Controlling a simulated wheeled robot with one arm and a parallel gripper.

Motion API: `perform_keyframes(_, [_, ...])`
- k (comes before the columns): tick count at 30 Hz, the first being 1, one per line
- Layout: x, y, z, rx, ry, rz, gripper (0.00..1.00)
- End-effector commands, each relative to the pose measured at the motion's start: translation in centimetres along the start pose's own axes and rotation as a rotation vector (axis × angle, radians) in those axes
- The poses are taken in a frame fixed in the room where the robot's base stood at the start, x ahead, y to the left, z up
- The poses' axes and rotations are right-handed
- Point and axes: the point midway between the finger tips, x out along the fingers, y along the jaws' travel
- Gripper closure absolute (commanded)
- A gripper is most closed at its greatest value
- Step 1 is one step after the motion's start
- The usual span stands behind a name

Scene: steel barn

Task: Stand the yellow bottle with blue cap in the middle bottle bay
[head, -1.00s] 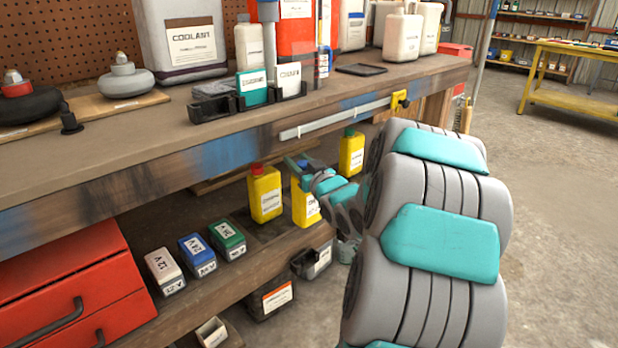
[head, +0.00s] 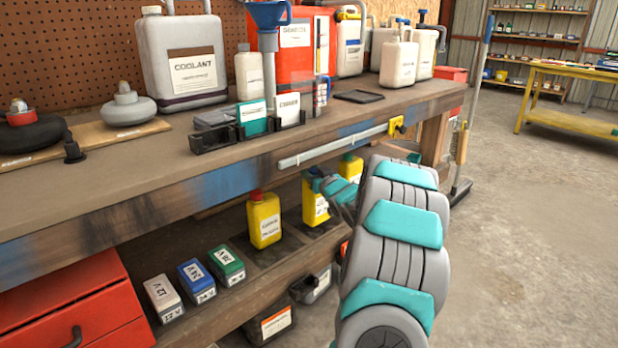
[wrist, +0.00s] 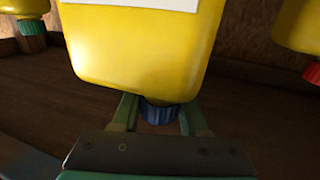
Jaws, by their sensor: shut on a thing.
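The yellow bottle with blue cap (head: 314,203) is upright under the bench top, between two other yellow bottles. My gripper (head: 318,180) is shut on it at the blue cap. In the wrist view the bottle (wrist: 145,50) fills the top middle, upside down, with its blue cap (wrist: 160,112) between my fingers. Its base looks raised above the lower shelf (head: 275,268).
A red-capped yellow bottle (head: 264,220) stands to the left. A green-capped one (head: 351,166) is to the right, partly hidden by my arm. The bench edge (head: 215,170) hangs over the shelf. Several labelled batteries (head: 195,279) sit front left.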

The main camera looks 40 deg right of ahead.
Motion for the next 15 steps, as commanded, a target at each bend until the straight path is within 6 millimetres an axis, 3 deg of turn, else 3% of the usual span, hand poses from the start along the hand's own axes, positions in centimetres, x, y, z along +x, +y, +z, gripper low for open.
perform_keyframes(7, [0.6,0.5,0.2,-0.001,0.003,0.000,1.00])
perform_keyframes(15, [0.6,0.5,3.1,0.000,0.001,0.001,1.00])
